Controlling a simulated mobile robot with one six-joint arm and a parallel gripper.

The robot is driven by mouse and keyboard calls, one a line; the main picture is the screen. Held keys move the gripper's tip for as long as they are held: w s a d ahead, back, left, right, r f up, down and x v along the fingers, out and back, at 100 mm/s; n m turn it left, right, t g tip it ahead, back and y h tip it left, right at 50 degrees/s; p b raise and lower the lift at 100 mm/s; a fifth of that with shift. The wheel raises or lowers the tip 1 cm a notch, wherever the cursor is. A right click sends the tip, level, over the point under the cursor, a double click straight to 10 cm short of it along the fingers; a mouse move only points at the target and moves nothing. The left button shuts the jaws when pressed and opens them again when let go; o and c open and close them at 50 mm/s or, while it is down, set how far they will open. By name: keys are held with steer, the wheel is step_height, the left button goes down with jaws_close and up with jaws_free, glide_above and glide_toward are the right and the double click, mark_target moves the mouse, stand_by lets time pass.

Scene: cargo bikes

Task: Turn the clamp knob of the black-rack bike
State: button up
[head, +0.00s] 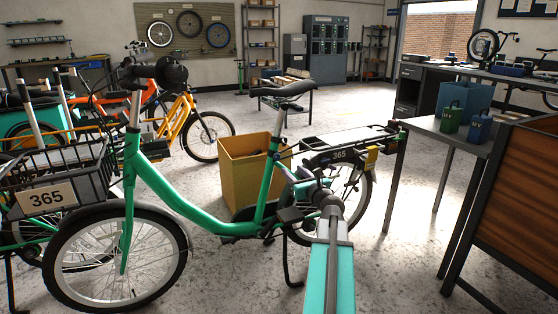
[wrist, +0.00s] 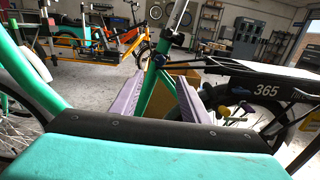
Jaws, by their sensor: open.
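A green bike (head: 190,212) stands across the head view, with a black-framed rear rack (head: 348,139) and a 365 plate. In the wrist view its green seat tube (wrist: 160,92) rises between my gripper's fingers, with a silver seat post (wrist: 177,16) above. A small dark blue clamp part (wrist: 158,61) sits at the top of that tube; whether it is the knob I cannot tell for sure. My gripper (wrist: 165,88) is open, its two purple fingers on either side of the tube in the picture. They look empty; contact cannot be judged.
A yellow-brown box (head: 248,172) stands behind the bike. The front basket (head: 62,165) with its 365 plate is at left. An orange-yellow cargo bike (head: 180,112) stands behind. A table (head: 425,126) with green and blue containers is at right.

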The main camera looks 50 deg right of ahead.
mark_target(278, 157)
steer(key=shift+w, duration=0.1)
steer(key=shift+b+x, duration=2.25)
steer(key=shift+x, duration=4.5)
steer(key=shift+c, duration=0.3)
jaws_close()
